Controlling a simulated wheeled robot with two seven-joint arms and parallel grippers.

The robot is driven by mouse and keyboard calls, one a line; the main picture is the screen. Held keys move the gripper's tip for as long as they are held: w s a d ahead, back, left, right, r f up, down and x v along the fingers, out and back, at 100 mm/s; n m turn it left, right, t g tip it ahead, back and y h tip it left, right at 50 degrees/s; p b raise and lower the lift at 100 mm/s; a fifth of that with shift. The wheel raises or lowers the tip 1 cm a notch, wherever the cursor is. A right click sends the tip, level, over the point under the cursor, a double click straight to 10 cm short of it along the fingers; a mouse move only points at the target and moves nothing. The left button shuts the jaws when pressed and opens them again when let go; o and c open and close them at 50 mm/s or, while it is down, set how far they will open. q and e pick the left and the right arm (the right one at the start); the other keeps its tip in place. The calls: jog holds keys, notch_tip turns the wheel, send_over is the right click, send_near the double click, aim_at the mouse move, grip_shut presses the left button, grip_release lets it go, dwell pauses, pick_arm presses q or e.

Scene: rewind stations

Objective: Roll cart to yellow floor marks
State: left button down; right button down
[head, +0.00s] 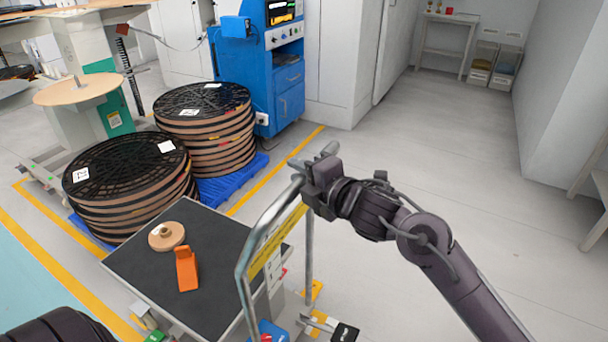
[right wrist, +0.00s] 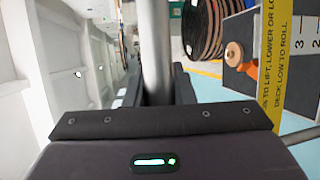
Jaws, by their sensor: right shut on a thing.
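The cart has a dark flat deck (head: 135,262) and a grey tubular handle (head: 247,262) with a yellow label strip (head: 272,243). My right gripper (head: 318,172) is shut on the cart handle at its upper right corner. In the right wrist view the handle bar (right wrist: 154,50) runs upright between the fingers. Yellow lines (head: 268,178) run along the floor beyond the cart, and others (head: 50,262) lie at the left. A small yellow-orange patch (head: 314,290) shows behind the handle; I cannot tell if it is a floor mark. My left gripper is out of view.
An orange piece (head: 186,270) and a small wooden spool (head: 166,236) sit on the deck. Two stacks of large black reels (head: 130,185) (head: 205,125) stand on blue pallets just beyond. A blue cabinet (head: 262,75) stands behind. The floor at the right (head: 450,140) is clear.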

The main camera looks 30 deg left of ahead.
jog(key=shift+f, duration=0.1)
jog(key=c, duration=1.2)
grip_release()
jog(key=shift+c, duration=0.2)
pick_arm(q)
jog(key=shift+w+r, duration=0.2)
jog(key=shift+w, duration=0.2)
pick_arm(e)
jog(key=v, duration=0.7)
jog(key=shift+d, duration=0.35)
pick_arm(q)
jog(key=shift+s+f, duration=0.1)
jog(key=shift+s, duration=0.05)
